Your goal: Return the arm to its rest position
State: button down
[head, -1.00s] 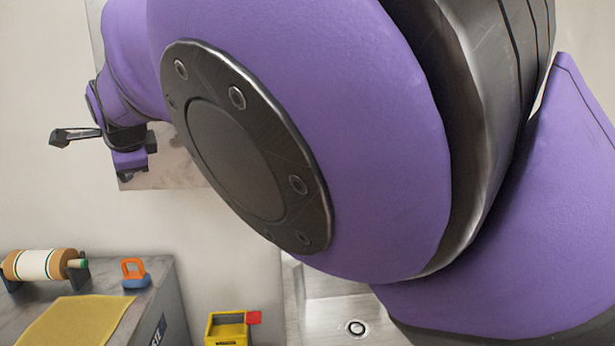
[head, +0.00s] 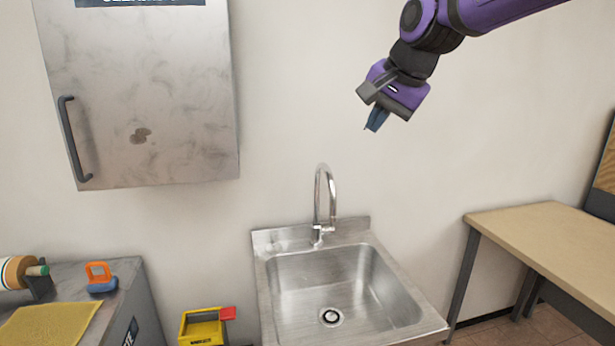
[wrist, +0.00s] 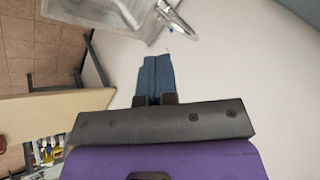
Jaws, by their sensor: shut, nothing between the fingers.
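My purple arm reaches in from the top right of the head view. My gripper (head: 375,120) hangs in the air above and to the right of the sink faucet, in front of the bare wall, pointing down. Its blue fingers are together with nothing between them. In the wrist view the shut fingers (wrist: 155,75) point toward the faucet (wrist: 178,32) and the sink's edge, apart from both.
A steel sink (head: 278,300) stands below, its basin empty. A closed metal cabinet (head: 150,90) hangs at the upper left. A counter at lower left holds a yellow cloth (head: 50,325) and an orange-and-blue object (head: 101,278). A yellow bin (head: 203,328) and a wooden table (head: 550,235) flank the sink.

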jog(key=s+d+f+n+h, duration=0.1)
jog(key=s+d+f+n, duration=0.1)
jog(key=s+d, duration=1)
jog(key=s+d+f+n+h, duration=0.1)
jog(key=s+d+f+n, duration=0.1)
jog(key=s, duration=0.5)
jog(key=s+d+f+n+h, duration=0.1)
jog(key=s+d+f, duration=0.3)
jog(key=s, duration=0.3)
jog(key=shift+s+f+n, duration=0.15)
jog(key=shift+f+n, duration=0.25)
jog(key=shift+f, duration=0.4)
